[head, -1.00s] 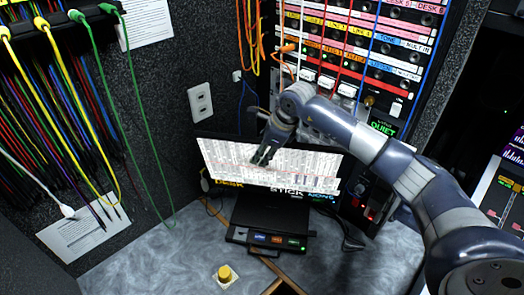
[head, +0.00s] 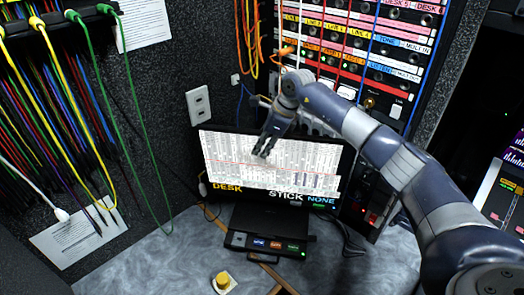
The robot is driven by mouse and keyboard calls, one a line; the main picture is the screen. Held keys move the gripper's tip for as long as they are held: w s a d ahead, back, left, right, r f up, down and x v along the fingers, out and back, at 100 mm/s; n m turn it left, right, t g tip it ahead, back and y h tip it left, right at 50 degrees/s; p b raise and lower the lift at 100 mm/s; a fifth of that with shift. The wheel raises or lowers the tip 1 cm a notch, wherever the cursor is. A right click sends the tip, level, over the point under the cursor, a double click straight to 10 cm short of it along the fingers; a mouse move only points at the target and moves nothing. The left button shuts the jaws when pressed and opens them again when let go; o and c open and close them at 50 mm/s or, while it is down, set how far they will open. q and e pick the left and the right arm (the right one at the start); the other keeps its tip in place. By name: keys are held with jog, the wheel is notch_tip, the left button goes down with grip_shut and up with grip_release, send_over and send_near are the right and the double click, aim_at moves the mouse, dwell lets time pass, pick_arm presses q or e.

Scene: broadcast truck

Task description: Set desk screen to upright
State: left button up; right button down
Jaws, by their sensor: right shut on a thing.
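The desk screen (head: 225,160) is a wide black-framed monitor showing a white grid page with "DESK", "STICK" and "NONE" along its lower edge. It stands at the back of the desk in the corner, close to upright; its exact lean is hard to tell. My right gripper (head: 265,151) comes down over the middle of its top edge and is shut on the screen, with dark fingers over the display front. Any part behind the screen is hidden. A black base with lit buttons (head: 264,243) sits below the screen. My left gripper is out of view.
A yellow knob (head: 223,281) on a pale plate sits at the front of the grey desk (head: 165,262). A rack with patch cables (head: 355,45) rises behind my right arm. More cables hang on the left wall. The desk left of the base is clear.

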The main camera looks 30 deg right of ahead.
jog(key=shift+w+d+r, duration=0.35)
jog(key=shift+w+r, duration=0.05)
jog(key=c, duration=1.7)
grip_release()
jog(key=shift+o, duration=0.9)
jog(key=shift+w+f, duration=0.1)
jog(key=shift+f, duration=0.2)
jog(key=shift+r, duration=0.2)
jog(key=v, duration=1.1)
jog(key=shift+d+r, duration=0.15)
jog(key=shift+r, duration=0.1)
jog(key=shift+f, duration=0.1)
